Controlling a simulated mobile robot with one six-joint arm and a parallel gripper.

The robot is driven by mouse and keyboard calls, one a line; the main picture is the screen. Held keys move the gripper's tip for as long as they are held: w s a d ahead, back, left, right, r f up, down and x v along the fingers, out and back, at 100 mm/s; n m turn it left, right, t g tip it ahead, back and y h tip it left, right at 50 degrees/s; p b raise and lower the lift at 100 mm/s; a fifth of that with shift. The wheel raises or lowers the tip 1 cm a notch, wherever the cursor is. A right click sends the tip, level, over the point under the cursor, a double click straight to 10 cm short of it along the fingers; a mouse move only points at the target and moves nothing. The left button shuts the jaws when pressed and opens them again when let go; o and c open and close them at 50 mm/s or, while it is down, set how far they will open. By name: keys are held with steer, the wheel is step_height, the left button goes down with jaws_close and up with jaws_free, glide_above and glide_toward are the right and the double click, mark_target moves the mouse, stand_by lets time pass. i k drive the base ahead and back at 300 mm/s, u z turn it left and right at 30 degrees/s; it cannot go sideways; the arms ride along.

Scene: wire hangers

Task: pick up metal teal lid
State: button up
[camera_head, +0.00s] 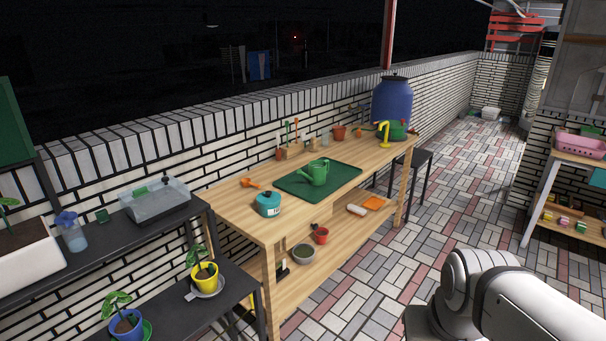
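A small teal metal pot or tin (268,208) stands near the front left corner of the wooden workbench (236,213). Its teal lid (268,196) appears to sit on top of it, with a small dark knob-like spot at the top. A pale label shows on the tin's side. Part of my arm shows at the lower right, well apart from the bench. My gripper is outside the picture.
A green watering can (319,173) stands on a green mat (293,184) behind the tin. An orange hand tool (252,184) lies nearby. A dark shelf (170,226) with plants and a clear bin is at left. Paved floor (385,255) is clear right of the bench.

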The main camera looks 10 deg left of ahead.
mark_target(267, 198)
steer(key=i, duration=2.4)
steer(key=u, duration=2.4)
